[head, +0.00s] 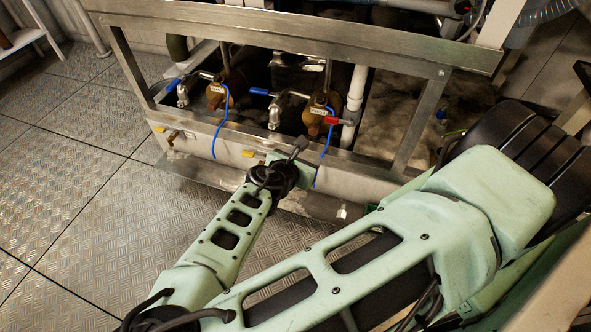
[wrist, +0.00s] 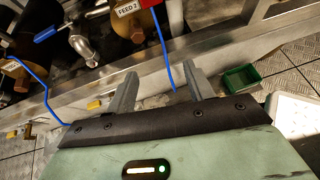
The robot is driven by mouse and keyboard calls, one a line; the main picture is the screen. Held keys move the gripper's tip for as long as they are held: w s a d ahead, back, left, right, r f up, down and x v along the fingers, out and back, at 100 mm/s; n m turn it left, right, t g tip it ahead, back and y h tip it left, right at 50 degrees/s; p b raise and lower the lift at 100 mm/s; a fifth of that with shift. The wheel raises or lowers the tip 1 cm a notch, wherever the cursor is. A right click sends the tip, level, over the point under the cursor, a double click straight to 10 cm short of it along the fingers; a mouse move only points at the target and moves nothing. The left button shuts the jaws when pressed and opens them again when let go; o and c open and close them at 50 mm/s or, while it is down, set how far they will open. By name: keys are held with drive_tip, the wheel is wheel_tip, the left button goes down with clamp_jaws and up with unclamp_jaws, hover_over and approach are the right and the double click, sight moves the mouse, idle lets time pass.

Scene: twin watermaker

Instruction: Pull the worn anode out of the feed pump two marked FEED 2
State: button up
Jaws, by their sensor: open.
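The pump marked FEED 2 is the right-hand brownish pump (head: 316,122), with a white tag, behind the front rail of the steel frame. In the wrist view the FEED 2 tag (wrist: 127,8) shows at the top edge, above part of the brown pump body (wrist: 128,27).
A blue cable (wrist: 164,52) hangs from the pump down past the fingers. The other tagged pump (head: 217,96) stands left. A green tray (wrist: 240,78) lies right of the fingers. Floor at left is clear.

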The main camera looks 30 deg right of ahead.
sight(313, 132)
drive_tip(key=w+d+f+b, duration=0.1)
drive_tip(key=w+d+f, duration=0.1)
drive_tip(key=w+d, duration=0.1)
drive_tip(key=w+d+f+n+t+b, duration=0.1)
drive_tip(key=w+d+f+b, duration=0.1)
drive_tip(key=w+d, duration=0.2)
drive_tip(key=w+d+f+n+t+b, duration=0.1)
drive_tip(key=w+d+f+b, duration=0.1)
drive_tip(key=w+d, duration=0.2)
drive_tip(key=shift+w+d+f, duration=0.2)
drive_tip(key=shift+w+f, duration=0.05)
drive_tip(key=shift+w, duration=0.45)
clamp_jaws()
drive_tip(key=shift+s+a+b, duration=0.35)
drive_tip(key=shift+s+a, duration=0.55)
drive_tip(key=shift+a, duration=0.25)
drive_tip(key=shift+s+a+b, duration=0.35)
drive_tip(key=shift+s+a, duration=0.55)
drive_tip(key=shift+a, duration=0.2)
